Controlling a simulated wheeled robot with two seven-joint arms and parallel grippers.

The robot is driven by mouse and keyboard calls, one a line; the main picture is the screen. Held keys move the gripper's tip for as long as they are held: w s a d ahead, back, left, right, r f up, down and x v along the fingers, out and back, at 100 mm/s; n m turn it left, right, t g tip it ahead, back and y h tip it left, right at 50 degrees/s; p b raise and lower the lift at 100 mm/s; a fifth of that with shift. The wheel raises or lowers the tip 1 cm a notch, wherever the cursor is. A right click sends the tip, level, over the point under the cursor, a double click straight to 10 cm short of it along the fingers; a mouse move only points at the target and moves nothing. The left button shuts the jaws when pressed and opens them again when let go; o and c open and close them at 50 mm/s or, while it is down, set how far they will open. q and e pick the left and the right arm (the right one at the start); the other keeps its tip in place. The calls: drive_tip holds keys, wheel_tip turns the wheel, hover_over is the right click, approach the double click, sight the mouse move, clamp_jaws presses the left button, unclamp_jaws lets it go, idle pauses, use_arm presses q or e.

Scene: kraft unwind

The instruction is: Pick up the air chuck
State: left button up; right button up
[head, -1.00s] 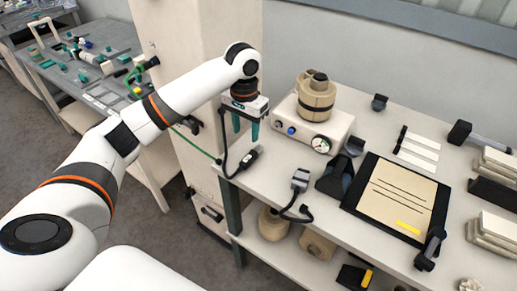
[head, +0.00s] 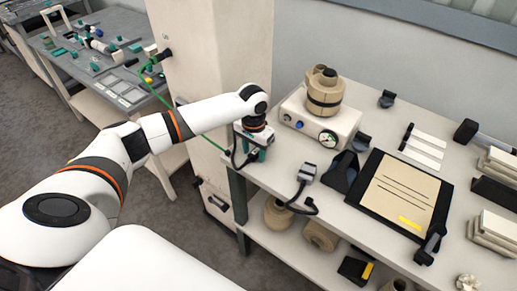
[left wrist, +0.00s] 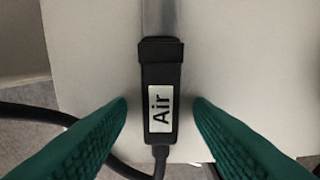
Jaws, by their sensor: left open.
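The air chuck (left wrist: 160,75) shows in the left wrist view as a black body with a white "Air" label and a grey metal stem. It lies on the pale bench top, with a black hose leaving its lower end. My left gripper (left wrist: 160,104) is open, with its green ribbed fingers on either side of the chuck's labelled part and gaps on both sides. In the head view, my left gripper (head: 254,153) is low over the bench's left corner and hides most of the chuck. My right gripper is not in view.
A grey-headed tool with a black cord (head: 306,174) lies to the right. A black stand (head: 341,171) and a framed tan board (head: 399,194) lie farther right. The bench's left edge is close.

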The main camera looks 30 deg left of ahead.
sight(254, 152)
use_arm(q)
clamp_jaws()
wheel_tip(254, 152, up, 10)
drive_tip(key=b, duration=0.1)
idle(0.6)
